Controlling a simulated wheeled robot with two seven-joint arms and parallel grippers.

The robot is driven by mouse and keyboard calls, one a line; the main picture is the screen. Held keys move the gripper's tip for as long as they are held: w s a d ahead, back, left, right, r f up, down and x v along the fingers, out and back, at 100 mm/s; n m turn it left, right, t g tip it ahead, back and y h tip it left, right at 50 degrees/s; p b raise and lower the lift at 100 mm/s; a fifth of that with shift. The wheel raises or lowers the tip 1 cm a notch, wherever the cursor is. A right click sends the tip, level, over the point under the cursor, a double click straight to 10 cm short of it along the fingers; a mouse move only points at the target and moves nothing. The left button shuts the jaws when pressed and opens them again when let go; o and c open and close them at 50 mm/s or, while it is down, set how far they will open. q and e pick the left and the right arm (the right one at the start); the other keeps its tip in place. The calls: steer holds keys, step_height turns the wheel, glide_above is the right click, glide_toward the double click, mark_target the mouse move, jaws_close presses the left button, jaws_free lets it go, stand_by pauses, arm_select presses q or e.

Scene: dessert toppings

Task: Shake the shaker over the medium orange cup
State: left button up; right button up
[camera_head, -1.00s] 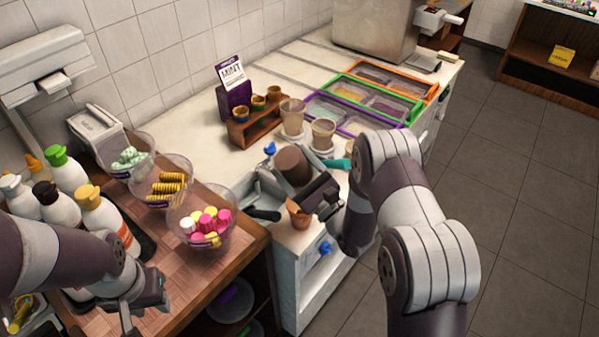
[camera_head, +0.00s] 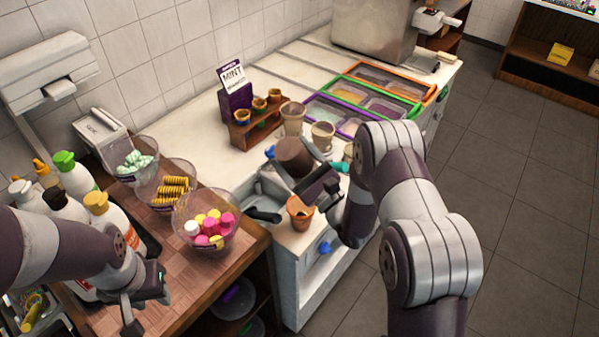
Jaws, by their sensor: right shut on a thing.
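The shaker, a brown cylinder (camera_head: 294,155), is held tilted above the counter's near end. My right gripper (camera_head: 312,178) is shut on it, and the gripper's dark body hides part of it. The orange cup (camera_head: 300,214) stands upright on the counter corner, just below and in front of the shaker, apart from it. Its open top shows, with something dark inside. My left gripper (camera_head: 147,299) hangs over the wooden counter at the lower left, empty, with its fingers apart.
Bowls of toppings, including pink and yellow sweets (camera_head: 208,224), stand on the wooden counter (camera_head: 185,268) near several bottles. A small sink (camera_head: 262,196) lies left of the cup. Clear cups (camera_head: 322,136), a wooden cup stand (camera_head: 252,126) and topping trays (camera_head: 350,94) stand behind.

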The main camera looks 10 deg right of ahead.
mark_target(303, 157)
steer(key=shift+r+p, duration=1.2)
steer(key=shift+r, duration=0.45)
step_height(303, 157, down, 8)
steer(key=b, duration=0.7)
steer(key=shift+f, duration=0.25)
steer(key=shift+w+r, duration=0.15)
steer(key=shift+r, duration=0.1)
steer(key=shift+s, duration=0.2)
steer(key=shift+w, duration=0.1)
